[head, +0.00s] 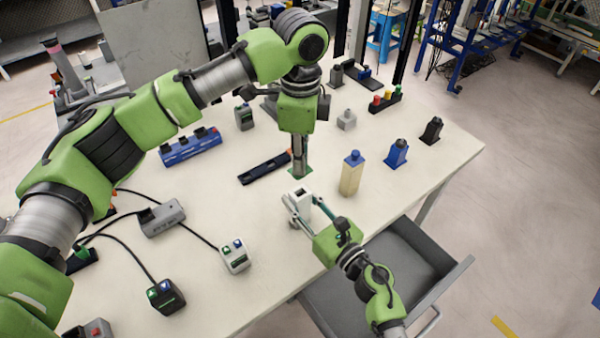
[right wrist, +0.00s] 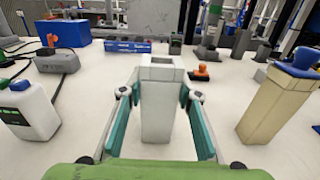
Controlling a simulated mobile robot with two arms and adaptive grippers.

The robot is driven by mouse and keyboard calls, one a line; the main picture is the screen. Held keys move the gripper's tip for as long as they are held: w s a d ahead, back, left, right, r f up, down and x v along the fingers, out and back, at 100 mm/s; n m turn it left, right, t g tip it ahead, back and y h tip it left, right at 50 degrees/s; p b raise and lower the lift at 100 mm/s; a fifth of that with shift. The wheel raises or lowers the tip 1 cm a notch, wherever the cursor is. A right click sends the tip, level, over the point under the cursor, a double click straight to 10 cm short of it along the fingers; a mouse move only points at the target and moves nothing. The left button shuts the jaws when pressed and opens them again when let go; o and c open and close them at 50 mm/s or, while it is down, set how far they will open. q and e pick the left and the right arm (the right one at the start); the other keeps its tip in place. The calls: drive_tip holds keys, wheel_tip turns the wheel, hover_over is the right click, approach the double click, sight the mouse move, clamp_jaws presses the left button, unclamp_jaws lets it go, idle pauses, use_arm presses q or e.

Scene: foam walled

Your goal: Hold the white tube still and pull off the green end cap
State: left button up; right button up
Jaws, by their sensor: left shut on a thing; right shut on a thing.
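The white tube (head: 303,197) stands upright near the table's front edge. In the right wrist view the tube (right wrist: 157,105) is square, with an open, hollow top and no cap on it. My right gripper (head: 297,206) is shut on the tube, with teal finger pads on either side of it (right wrist: 158,130). The green end cap (head: 300,174) is at the tips of my left gripper (head: 299,165), which is shut on it and points down. The cap is apart from the tube, above it. My left gripper does not show in the right wrist view.
A beige bottle with a blue cap (head: 350,177) stands right of the tube. A dark tray (head: 265,167) lies to its left. A white switch box (head: 235,256) is at the front left. An open grey drawer (head: 405,262) juts out below the table's front edge.

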use_arm(q)
drive_tip(key=shift+r, duration=1.4)
use_arm(e)
drive_tip(key=o, duration=1.2)
drive_tip(key=shift+o, duration=0.2)
